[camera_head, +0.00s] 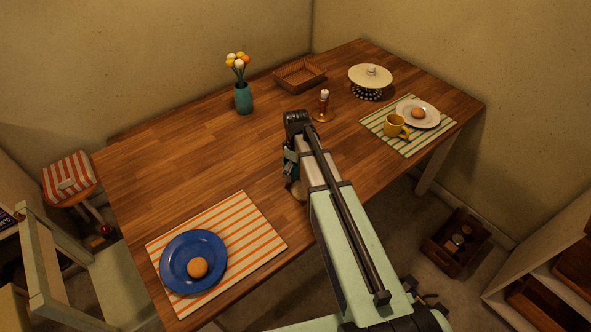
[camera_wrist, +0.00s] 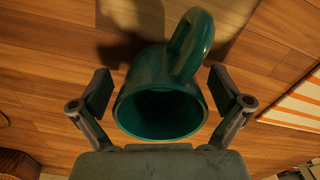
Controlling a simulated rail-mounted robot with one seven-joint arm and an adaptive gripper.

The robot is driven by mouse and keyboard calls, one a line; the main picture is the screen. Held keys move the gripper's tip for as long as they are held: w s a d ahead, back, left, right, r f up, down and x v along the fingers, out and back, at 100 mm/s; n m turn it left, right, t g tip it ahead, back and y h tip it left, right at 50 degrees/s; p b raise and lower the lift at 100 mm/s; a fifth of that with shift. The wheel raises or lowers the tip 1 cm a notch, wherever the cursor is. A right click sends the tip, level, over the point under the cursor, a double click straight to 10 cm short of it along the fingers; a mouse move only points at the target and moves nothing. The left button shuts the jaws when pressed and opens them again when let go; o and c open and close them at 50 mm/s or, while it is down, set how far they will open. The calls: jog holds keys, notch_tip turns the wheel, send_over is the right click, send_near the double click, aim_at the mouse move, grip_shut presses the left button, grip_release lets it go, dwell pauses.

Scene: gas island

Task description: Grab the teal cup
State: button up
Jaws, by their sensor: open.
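The teal cup (camera_wrist: 160,109) shows large in the wrist view, with its open mouth facing the camera and its handle (camera_wrist: 190,45) pointing up and to the right. My gripper (camera_wrist: 168,90) is open, with one finger on each side of the cup. A gap shows between each finger and the cup's wall. In the head view, my arm and gripper reach over the front edge of the wooden table (camera_head: 180,150).
A striped placemat with a blue plate (camera_head: 178,262) lies at the front left. A teal vase of flowers (camera_head: 243,98), a basket (camera_head: 299,76) and a candle holder (camera_head: 323,106) stand farther back. The table's left middle is clear.

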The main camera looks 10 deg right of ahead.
jog(key=c, duration=1.4)
jog(key=shift+r, duration=0.15)
